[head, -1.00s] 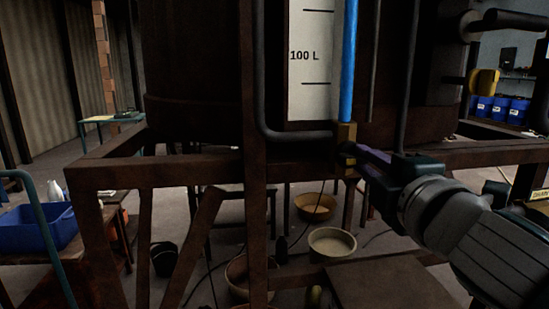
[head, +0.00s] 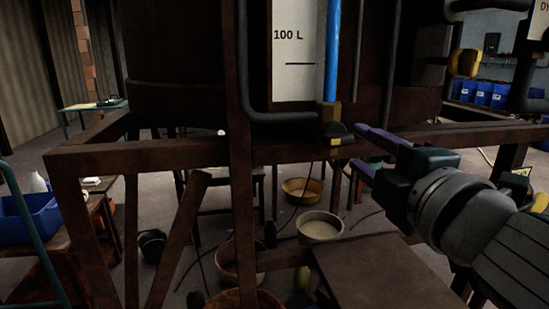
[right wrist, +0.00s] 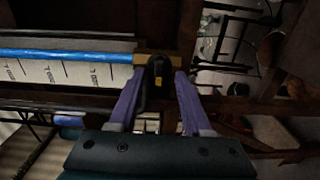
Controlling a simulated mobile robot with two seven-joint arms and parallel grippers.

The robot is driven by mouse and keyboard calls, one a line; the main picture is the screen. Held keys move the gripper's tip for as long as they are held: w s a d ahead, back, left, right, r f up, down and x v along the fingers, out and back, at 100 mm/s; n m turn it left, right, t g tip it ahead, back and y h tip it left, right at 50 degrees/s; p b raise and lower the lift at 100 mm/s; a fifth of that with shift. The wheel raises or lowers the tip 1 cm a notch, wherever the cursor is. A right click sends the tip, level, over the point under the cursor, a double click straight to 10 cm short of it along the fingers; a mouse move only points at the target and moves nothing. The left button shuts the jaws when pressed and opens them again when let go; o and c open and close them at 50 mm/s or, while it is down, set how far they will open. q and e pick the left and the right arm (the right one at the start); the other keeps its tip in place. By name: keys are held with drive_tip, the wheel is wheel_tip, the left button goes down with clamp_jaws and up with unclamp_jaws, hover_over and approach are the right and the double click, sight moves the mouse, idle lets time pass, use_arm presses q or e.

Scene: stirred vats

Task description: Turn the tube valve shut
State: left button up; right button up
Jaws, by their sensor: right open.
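The tube valve has a brass body (head: 328,112) at the foot of the blue-filled sight tube (head: 333,50). Its black handle (head: 336,135) carries a small yellow mark. My right gripper (head: 357,146) is open, with purple fingers, just right of the handle and apart from it in the head view. In the right wrist view the black handle (right wrist: 159,73) lies in line with the gap between the spread fingers (right wrist: 160,78), and the brass body (right wrist: 143,61) is behind it. Nothing is held. My left gripper is out of view.
A rusty frame beam (head: 150,155) runs beneath the vat, and a dark pipe (head: 244,60) bends close left of the valve. Bowls (head: 319,226) stand on the floor below. A blue crate (head: 30,216) is at far left.

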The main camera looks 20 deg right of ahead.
drive_tip(key=b+v, duration=0.1)
drive_tip(key=v, duration=0.4)
drive_tip(key=shift+s+a, duration=0.1)
drive_tip(key=shift+s, duration=0.3)
drive_tip(key=s+a+f+m+g+y+p, duration=0.2)
drive_tip(key=s+a+f+m+g+p, duration=0.2)
drive_tip(key=s+m+g, duration=0.35)
drive_tip(key=s+a+f+m+g+y+p, duration=0.2)
drive_tip(key=s+a+f+m+g+p, duration=0.25)
drive_tip(key=s+m+g, duration=0.35)
wheel_tip(320, 180, up, 37)
drive_tip(key=s+n+t+p, duration=0.1)
drive_tip(key=n+p, duration=0.1)
drive_tip(key=p, duration=3.5)
